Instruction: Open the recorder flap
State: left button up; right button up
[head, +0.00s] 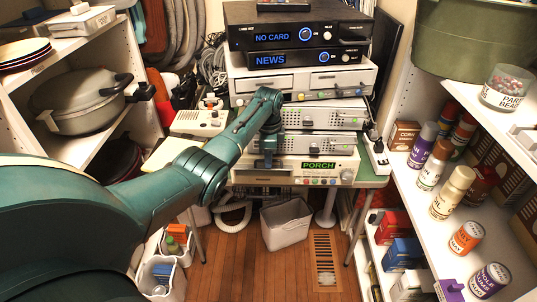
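A stack of several electronic units stands on a green-topped table (372,180). The lowest unit (344,164) has a lit PORCH display, a round knob at its right and a row of small coloured buttons. A dark strip, perhaps its flap (262,180), shows at its lower left; I cannot tell whether it is open. A black unit with a NEWS display (300,58) sits higher up. My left gripper (267,161) points down in front of the left part of the lowest unit. Its fingers are too small to judge, and contact is unclear. My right gripper is out of view.
A black unit reading NO CARD (300,35) tops the stack. A beige phone-like device (198,122) sits left of it. Shelves with cans (454,192) stand right, and a pressure cooker (82,102) left. A grey bin (286,222) stands on the wooden floor below.

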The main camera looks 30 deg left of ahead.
pick_arm(q)
notch_tip(320, 180, up, 13)
jog(key=shift+s, duration=0.15)
dwell(0.4)
jog(key=shift+d+r, duration=0.1)
jog(key=s+d+f+n+t, duration=0.1)
jog(key=s+d+f+n, duration=0.1)
jog(key=s+d+f, duration=0.5)
jog(key=s+d+f+n, duration=0.2)
jog(key=s+d+f, duration=0.1)
jog(key=s+f, duration=0.6)
jog(key=s+d+r+n+t, duration=0.1)
jog(key=s+d+n, duration=0.2)
jog(key=s, duration=0.7)
jog(key=s+d+r+n+t, duration=0.1)
jog(key=s+d+n, duration=0.2)
jog(key=s, duration=0.7)
jog(key=w+d+f+t+h, duration=0.3)
jog(key=w+d+f+t, duration=0.2)
jog(key=f, duration=0.4)
jog(key=shift+w+d+m+t, duration=0.25)
jog(key=shift+w+m+t, duration=0.25)
jog(key=shift+t, duration=0.4)
